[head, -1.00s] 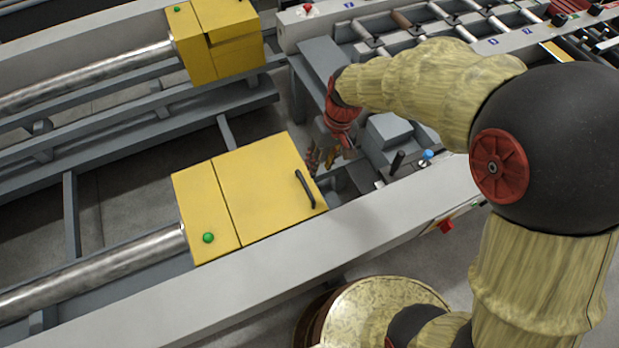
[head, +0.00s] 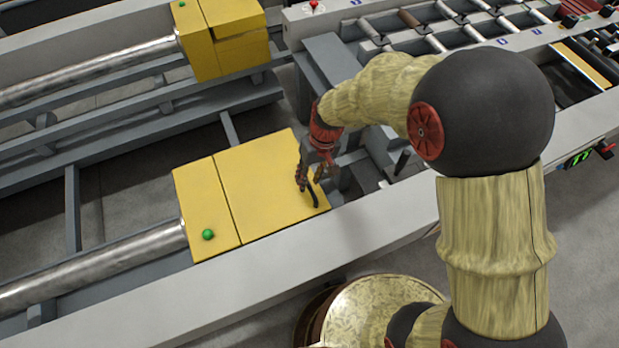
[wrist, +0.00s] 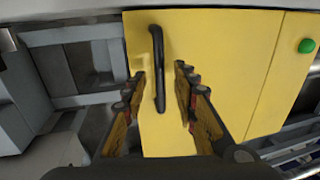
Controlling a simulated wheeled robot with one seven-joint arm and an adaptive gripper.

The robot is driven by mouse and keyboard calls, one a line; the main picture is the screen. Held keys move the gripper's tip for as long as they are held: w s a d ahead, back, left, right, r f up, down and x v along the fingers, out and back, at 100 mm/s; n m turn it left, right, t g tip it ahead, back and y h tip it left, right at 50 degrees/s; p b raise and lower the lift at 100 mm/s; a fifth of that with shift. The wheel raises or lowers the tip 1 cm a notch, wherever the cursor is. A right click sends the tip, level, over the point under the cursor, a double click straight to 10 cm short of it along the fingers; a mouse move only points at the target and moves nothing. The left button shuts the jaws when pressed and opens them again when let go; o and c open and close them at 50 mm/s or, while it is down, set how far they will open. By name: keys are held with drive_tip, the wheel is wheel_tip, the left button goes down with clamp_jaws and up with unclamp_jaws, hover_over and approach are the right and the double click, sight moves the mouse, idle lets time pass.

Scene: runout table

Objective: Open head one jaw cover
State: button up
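The near yellow jaw cover (head: 265,185) is shut and flat-topped, with a black bar handle (head: 313,200) near its right edge. In the wrist view the cover (wrist: 220,60) fills the middle, and the handle (wrist: 157,65) stands upright in the picture. My gripper (head: 312,181) is open above the handle end of the cover. In the wrist view my gripper (wrist: 161,76) has one finger on each side of the handle's lower part, with gaps visible on both sides. I cannot tell how far above the cover the fingertips are. The fingers partly hide the handle in the head view.
A green button (head: 208,234) sits on the narrow yellow section left of the cover. A second yellow housing (head: 225,50) stands at the back. A long grey rail (head: 250,275) runs along the front, and a grey block and black lever (head: 402,162) stand right of the cover.

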drive_tip(key=shift+c, duration=0.5)
clamp_jaws()
idle(0.3)
